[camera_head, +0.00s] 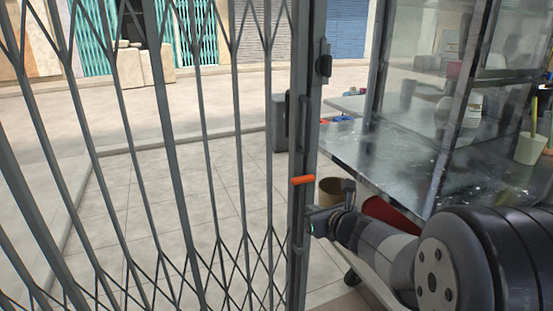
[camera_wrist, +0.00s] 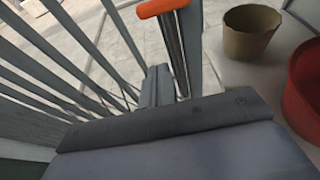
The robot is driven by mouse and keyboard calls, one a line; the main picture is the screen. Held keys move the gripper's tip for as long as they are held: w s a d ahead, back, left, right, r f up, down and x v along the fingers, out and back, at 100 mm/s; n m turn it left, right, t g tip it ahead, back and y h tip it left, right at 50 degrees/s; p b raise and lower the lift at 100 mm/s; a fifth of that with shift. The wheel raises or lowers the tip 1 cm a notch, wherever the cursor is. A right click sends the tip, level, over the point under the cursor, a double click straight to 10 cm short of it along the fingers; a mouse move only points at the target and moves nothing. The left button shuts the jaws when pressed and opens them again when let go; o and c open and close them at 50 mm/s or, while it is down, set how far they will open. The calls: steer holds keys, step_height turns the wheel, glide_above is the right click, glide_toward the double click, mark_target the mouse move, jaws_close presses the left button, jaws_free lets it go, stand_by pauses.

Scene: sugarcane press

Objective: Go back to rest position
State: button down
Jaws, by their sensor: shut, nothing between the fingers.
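My gripper (camera_head: 318,212) is at the edge post of a folding metal gate, just below an orange handle (camera_head: 303,180). In the wrist view my gripper (camera_wrist: 158,85) is shut and empty, with its fingers close to the gate post. The orange handle (camera_wrist: 162,7) shows at the top of that view, apart from the fingers. The grey lattice gate (camera_head: 172,140) stretches across the left of the head view. I cannot tell whether my gripper touches the post.
A metal counter with a glass case (camera_head: 385,160) stands at the right. Below it are a brown bucket (camera_head: 330,188) and a red tub (camera_head: 388,212); the bucket (camera_wrist: 250,32) and tub (camera_wrist: 305,85) also show in the wrist view. Tiled floor lies beyond the gate.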

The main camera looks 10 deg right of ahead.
mark_target(300, 204)
steer(key=x, duration=0.7)
steer(key=shift+w+f+b, duration=0.15)
steer(key=shift+w+b, duration=0.05)
steer(key=shift+b, duration=0.15)
steer(key=shift+w+a+r+p, duration=0.1)
steer(key=shift+w+r+p, duration=0.15)
steer(key=shift+r+p, duration=0.45)
steer(key=shift+w+a+r+p, duration=0.1)
steer(key=shift+w+r+p, duration=0.15)
steer(key=shift+r+p, duration=0.45)
steer(key=shift+f, duration=0.3)
